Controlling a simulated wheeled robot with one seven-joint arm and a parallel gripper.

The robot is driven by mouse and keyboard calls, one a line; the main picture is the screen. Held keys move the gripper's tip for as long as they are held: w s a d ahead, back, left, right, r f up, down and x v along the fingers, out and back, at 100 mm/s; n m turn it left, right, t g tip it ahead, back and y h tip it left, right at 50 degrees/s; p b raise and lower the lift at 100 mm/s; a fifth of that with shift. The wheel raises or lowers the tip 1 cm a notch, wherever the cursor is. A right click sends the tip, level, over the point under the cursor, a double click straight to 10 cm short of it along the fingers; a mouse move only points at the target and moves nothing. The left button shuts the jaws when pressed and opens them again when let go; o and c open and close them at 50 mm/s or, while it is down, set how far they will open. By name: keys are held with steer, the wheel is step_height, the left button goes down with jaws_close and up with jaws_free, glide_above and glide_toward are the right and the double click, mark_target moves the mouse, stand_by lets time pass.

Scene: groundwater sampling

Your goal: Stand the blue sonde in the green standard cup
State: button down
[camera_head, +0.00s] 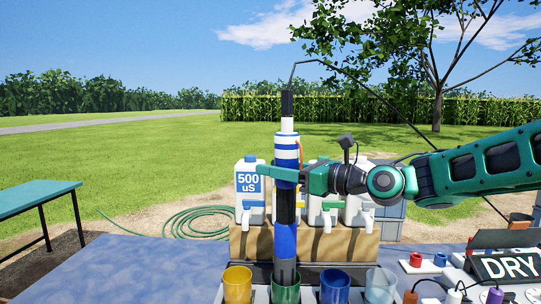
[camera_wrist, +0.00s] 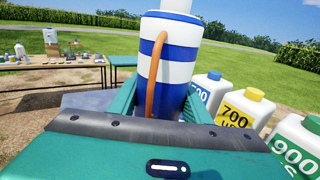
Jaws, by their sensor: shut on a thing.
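The blue sonde (camera_head: 285,240) is upright, with blue and white bands on its upper body, a dark lower end and a cable at its top. My gripper (camera_head: 287,174) is shut on its banded upper part. In the wrist view the banded body (camera_wrist: 182,62) stands between the fingers of my gripper (camera_wrist: 160,103), with an orange loop on its near side. The green standard cup (camera_head: 286,294) is at the bottom of the head view, in line under the sonde. The dark tip overlaps the cup's mouth; I cannot tell how deep it sits.
A yellow cup (camera_head: 237,286) stands left of the green one, and a blue cup (camera_head: 335,287) and a clear cup (camera_head: 380,286) stand right. White standard bottles (camera_head: 250,190) stand on a wooden stand (camera_head: 345,246) behind. A DRY sign (camera_head: 508,267) is at the right.

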mark_target(276, 186)
steer(key=shift+f, duration=2.2)
steer(key=c, duration=1)
jaws_free()
steer(key=shift+d, duration=0.1)
steer(key=v, duration=1.2)
steer(key=shift+s, duration=0.1)
